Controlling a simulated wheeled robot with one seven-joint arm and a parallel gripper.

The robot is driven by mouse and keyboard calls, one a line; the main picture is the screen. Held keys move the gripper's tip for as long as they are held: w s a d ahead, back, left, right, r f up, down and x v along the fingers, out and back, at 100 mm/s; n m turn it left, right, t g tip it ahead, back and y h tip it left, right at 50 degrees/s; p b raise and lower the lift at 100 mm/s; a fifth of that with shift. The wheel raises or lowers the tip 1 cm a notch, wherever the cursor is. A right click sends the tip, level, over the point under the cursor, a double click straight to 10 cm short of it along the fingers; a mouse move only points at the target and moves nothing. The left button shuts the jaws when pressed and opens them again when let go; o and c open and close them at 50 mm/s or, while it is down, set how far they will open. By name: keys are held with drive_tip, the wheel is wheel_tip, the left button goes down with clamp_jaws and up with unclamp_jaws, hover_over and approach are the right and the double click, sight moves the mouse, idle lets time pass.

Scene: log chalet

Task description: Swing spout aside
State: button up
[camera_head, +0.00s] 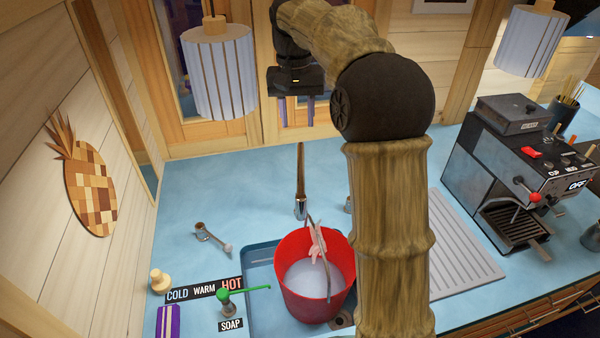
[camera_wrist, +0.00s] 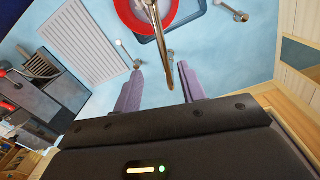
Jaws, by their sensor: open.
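The spout (camera_head: 300,178) is a slim brown bar with a silvery end, behind the red bucket in the sink. In the wrist view the spout (camera_wrist: 170,50) runs from the bucket towards my gripper, its brown end showing between the fingers. My gripper (camera_head: 296,112) is open, fingers pointing down, above and behind the spout in the head view. The two purple fingers also show in the wrist view (camera_wrist: 162,88). I see no contact with the spout; the depth between them is hard to tell.
The red bucket (camera_head: 333,292) stands in the blue sink (camera_head: 262,290). A lever (camera_head: 212,237) stands left of the spout, a small knob (camera_head: 348,204) right. A lamp (camera_head: 220,75) hangs upper left.

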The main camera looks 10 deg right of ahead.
sight(300, 177)
drive_tip(key=f+p, duration=0.1)
drive_tip(key=f, duration=0.4)
drive_tip(key=f+p, duration=0.1)
drive_tip(key=f, duration=0.5)
drive_tip(key=f+p, duration=0.1)
drive_tip(key=f, duration=0.5)
drive_tip(key=shift+d+f, duration=0.25)
drive_tip(key=shift+d, duration=0.05)
drive_tip(key=shift+s, duration=0.1)
clamp_jaws()
